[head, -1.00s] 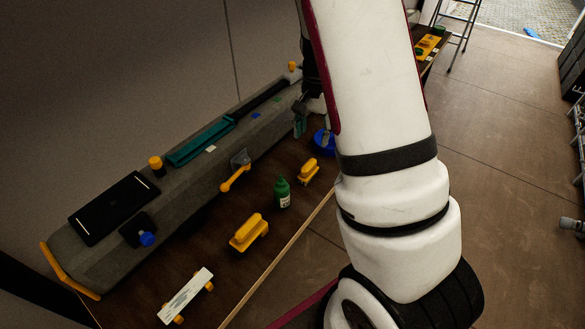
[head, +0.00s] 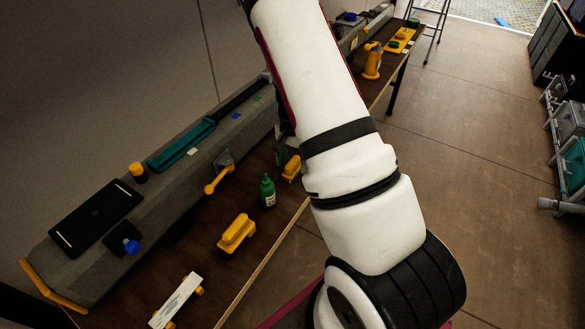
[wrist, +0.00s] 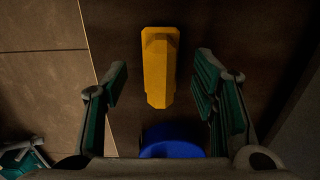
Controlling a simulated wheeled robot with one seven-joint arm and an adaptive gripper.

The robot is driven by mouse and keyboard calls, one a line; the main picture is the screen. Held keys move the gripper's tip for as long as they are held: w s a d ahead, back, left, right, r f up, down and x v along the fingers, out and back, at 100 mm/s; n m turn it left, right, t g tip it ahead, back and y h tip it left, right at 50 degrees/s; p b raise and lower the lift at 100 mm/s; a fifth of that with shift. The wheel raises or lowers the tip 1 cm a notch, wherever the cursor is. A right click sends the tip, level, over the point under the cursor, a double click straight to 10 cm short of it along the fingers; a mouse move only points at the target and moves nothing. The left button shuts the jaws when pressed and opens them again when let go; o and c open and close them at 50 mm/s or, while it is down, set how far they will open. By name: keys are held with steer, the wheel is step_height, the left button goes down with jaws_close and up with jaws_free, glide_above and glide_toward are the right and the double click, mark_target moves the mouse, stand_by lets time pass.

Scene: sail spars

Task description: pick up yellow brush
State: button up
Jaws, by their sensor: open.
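A yellow brush-like block (wrist: 158,70) lies on the dark bench top, between my gripper's fingers in the wrist view and below them. In the head view it (head: 291,169) is partly hidden by my arm and gripper. My gripper (wrist: 161,78) is open, with green-padded fingers on either side of the block and a gap on both sides. No contact with it shows. Another yellow brush-like block with a raised handle (head: 237,232) stands nearer on the bench, past a green bottle (head: 267,190).
A round blue object (wrist: 172,140) sits close to the block, by my gripper's base in the wrist view. A long grey spar (head: 180,190) runs along the wall side, with a yellow-handled lever (head: 217,179).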

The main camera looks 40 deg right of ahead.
steer(key=shift+f, duration=1.25)
steer(key=c, duration=1.2)
steer(key=shift+r, duration=0.1)
steer(key=shift+c, duration=0.2)
steer(key=shift+r, duration=0.4)
steer(key=r, duration=0.2)
steer(key=shift+s+r, duration=0.25)
steer(key=shift+r, duration=0.15)
steer(key=s+a+r+b, duration=0.1)
steer(key=s, duration=1.4)
steer(key=shift+s+a+r, duration=0.15)
steer(key=shift+s+a, duration=0.05)
steer(key=shift+a, duration=0.2)
